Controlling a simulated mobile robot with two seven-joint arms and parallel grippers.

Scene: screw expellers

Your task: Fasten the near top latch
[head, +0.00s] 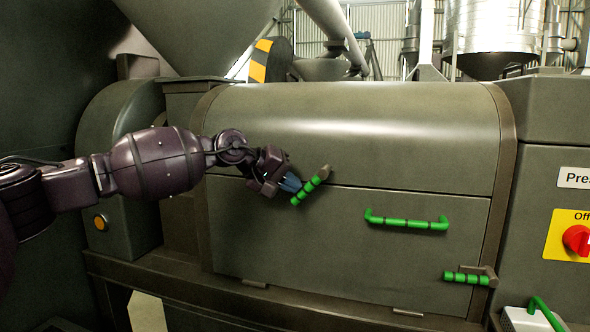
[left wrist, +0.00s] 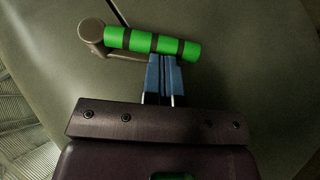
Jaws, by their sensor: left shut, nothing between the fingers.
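The near top latch is a green banded handle (head: 307,190) on a brown pivot. It sits at the upper left of the grey front panel (head: 345,250), close to the seam with the rounded cover (head: 380,130). The handle slants down and left from its pivot. In the left wrist view the green handle (left wrist: 150,42) lies across the picture, with its pivot at its left end. My left gripper (head: 291,184) has its blue fingers shut and empty. Its fingertips (left wrist: 163,60) are at the handle, seemingly touching its side; exact contact cannot be told. My right gripper is not in view.
A green bar handle (head: 406,221) is at the panel's middle right. Another green latch (head: 467,278) lies level at the lower right. A red knob (head: 577,239) on a yellow plate is at the far right. A green lever (head: 545,312) stands at the bottom right.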

